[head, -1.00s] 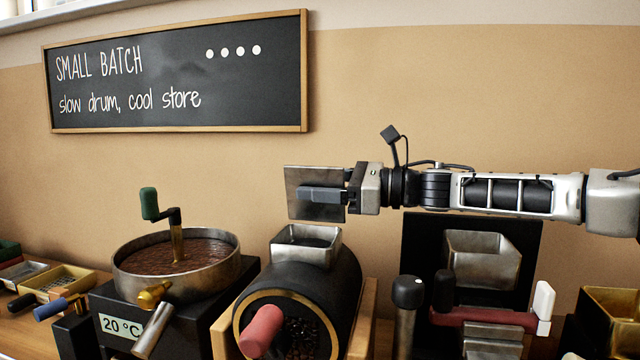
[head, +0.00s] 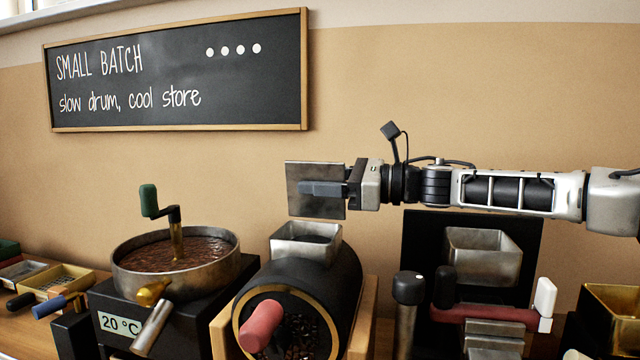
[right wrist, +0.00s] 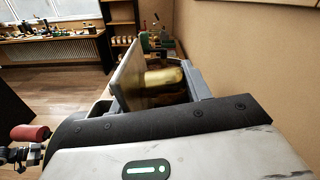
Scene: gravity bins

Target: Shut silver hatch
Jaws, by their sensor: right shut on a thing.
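The silver hatch (head: 300,206) is a square metal plate that stands nearly upright just above the small open hopper (head: 283,248) on the black drum. I cannot tell whether its lower edge joins the hopper rim. My right gripper (head: 325,189) reaches in from the right, above the hopper, and is shut at the plate; one finger shows in front of it. In the right wrist view the silver plate (right wrist: 135,78) stands tilted between the fingers (right wrist: 160,90), with a brass-coloured round part (right wrist: 165,82) beside it.
A round cooling pan (head: 128,275) with a green-knobbed crank (head: 149,200) stands left of the black drum (head: 318,278). A red handle (head: 262,325) sticks out at the drum's front. Another silver hopper (head: 483,265) with upright levers stands at the right, under my arm.

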